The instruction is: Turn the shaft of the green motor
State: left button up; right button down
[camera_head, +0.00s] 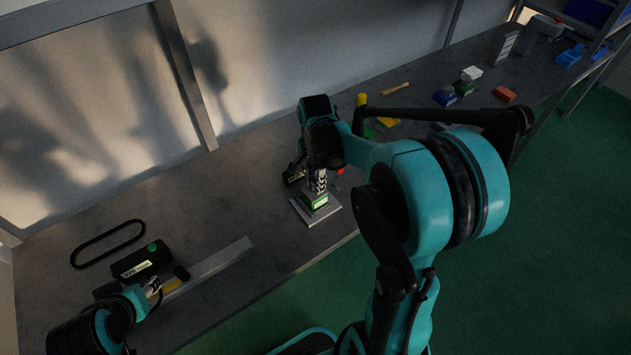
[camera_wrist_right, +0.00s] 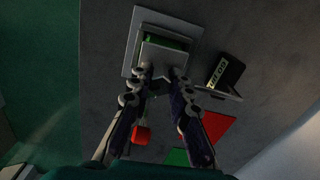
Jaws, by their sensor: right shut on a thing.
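The green motor (camera_head: 314,201) sits on a pale square base plate (camera_head: 329,216) near the middle of the bench. It also shows in the right wrist view (camera_wrist_right: 178,43), at the top, its body partly behind a pale block. My right gripper (camera_head: 318,184) points down at the motor's top; its fingers (camera_wrist_right: 163,75) are closed in at the motor. The shaft is hidden between the fingers. My left gripper (camera_head: 157,288) is low at the left of the head view, by a grey bar and a small yellow piece; its fingers are too small and dark to read.
A black labelled box with a green button (camera_head: 135,262) and a black belt loop (camera_head: 107,243) lie at the left. A small black sign (camera_wrist_right: 220,75) stands beside the motor. Several coloured blocks (camera_head: 462,88) lie farther right. The bench's front edge runs close to the base plate.

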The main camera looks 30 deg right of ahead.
jog(key=n, duration=0.3)
jog(key=shift+n, duration=2.3)
jog(key=c, duration=1.4)
grip_release()
notch_tip(320, 180, up, 12)
